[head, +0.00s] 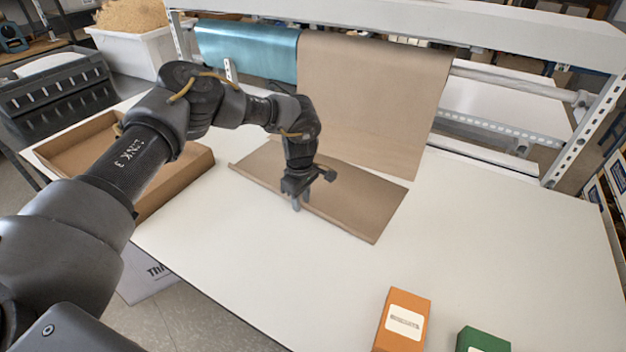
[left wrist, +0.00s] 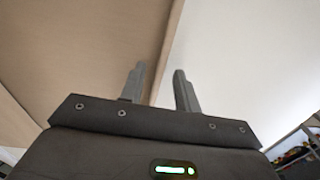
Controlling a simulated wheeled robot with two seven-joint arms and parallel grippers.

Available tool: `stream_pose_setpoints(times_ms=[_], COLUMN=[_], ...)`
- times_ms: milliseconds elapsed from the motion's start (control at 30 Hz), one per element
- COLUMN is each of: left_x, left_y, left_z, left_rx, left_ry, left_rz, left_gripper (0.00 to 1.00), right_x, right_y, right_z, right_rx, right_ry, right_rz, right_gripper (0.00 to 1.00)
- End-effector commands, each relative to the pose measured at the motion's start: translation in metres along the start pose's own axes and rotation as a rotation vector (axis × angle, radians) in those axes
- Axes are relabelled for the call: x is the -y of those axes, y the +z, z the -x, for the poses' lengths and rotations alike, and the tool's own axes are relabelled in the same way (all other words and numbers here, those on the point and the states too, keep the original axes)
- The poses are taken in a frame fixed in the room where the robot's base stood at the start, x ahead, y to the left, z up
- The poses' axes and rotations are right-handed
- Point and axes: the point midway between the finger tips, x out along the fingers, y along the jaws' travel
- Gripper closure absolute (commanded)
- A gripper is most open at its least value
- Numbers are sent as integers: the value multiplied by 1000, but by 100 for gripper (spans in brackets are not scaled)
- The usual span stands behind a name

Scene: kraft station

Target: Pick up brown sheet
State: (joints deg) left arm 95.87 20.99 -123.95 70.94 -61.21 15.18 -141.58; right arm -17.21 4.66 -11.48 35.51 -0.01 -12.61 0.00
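The brown sheet (head: 365,212) lies on the white table, below the brown paper (head: 370,100) that hangs from the rack. Its left end is slightly curled. My left gripper (head: 299,202) points down at the sheet's near edge. In the left wrist view, the two fingers of the gripper (left wrist: 160,85) stand apart with nothing held. The brown sheet (left wrist: 100,45) fills the left there, and its edge runs up between the fingers against the white table (left wrist: 240,50). I cannot tell whether the fingers touch the sheet. My right gripper is out of view.
An open cardboard box (head: 185,180) stands at the table's left, behind my arm. Teal paper (head: 250,50) hangs beside the brown paper. An orange box (head: 403,318) and a green box (head: 482,341) stand at the near edge. The table's middle and right (head: 500,230) are clear.

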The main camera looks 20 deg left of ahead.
Motion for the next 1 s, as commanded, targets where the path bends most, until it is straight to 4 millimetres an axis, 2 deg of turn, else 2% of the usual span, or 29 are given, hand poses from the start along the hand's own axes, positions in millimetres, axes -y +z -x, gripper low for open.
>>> stream_pose_setpoints(times_ms=[33,233,567,733,867,1000], left_x=[0,0,0,-1,-2,22], left_y=[0,0,0,0,0,5], left_z=[0,0,1,7,24,56], left_rx=[0,0,0,0,1,3], left_ry=[0,0,0,3,6,5], left_rz=[0,0,0,-1,-2,-4], left_gripper=[75,100,100,100,100,100], right_x=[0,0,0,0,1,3], right_y=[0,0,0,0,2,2], right_z=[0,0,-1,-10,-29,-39], right_rx=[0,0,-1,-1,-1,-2], right_ry=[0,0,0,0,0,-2], right_rz=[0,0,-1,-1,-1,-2], right_gripper=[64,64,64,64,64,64])
